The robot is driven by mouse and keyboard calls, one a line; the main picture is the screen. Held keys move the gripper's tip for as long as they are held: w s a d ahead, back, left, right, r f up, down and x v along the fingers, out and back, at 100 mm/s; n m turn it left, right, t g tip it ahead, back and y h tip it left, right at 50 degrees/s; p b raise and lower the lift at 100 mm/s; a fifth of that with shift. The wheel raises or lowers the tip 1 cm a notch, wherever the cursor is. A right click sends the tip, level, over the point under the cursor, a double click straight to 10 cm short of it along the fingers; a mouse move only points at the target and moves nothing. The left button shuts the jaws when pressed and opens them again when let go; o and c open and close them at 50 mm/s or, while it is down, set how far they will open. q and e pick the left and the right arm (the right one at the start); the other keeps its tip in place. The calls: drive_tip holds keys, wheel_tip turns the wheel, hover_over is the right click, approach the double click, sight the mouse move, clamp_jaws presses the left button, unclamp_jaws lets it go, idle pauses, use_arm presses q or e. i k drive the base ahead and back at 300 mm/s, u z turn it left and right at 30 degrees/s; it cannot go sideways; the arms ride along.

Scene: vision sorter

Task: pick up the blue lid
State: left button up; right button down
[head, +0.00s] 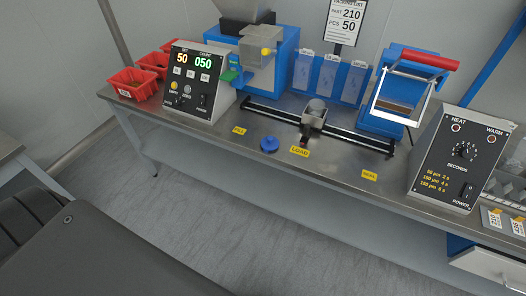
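The blue lid (269,144) is a small round blue piece with a raised middle. It lies on the steel bench (215,138) near its front edge, between two yellow labels, with the LOAD label (300,151) just to its right. Nothing touches it from above. Neither of my grippers shows in the head view.
A black rail (270,115) with a metal carriage (314,120) runs behind the lid. A counter box (198,82) and red bins (133,82) stand left. A blue sealer (405,90) and a heat control box (461,155) stand right. The bench front around the lid is clear.

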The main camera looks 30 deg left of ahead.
sight(271, 142)
drive_tip(key=k, duration=1.05)
drive_tip(key=z, duration=0.5)
drive_tip(key=i, duration=0.75)
drive_tip(key=z, duration=0.45)
drive_tip(key=i, duration=0.85)
drive_tip(key=u, duration=0.85)
drive_tip(key=i, duration=0.7)
drive_tip(key=u, duration=0.65)
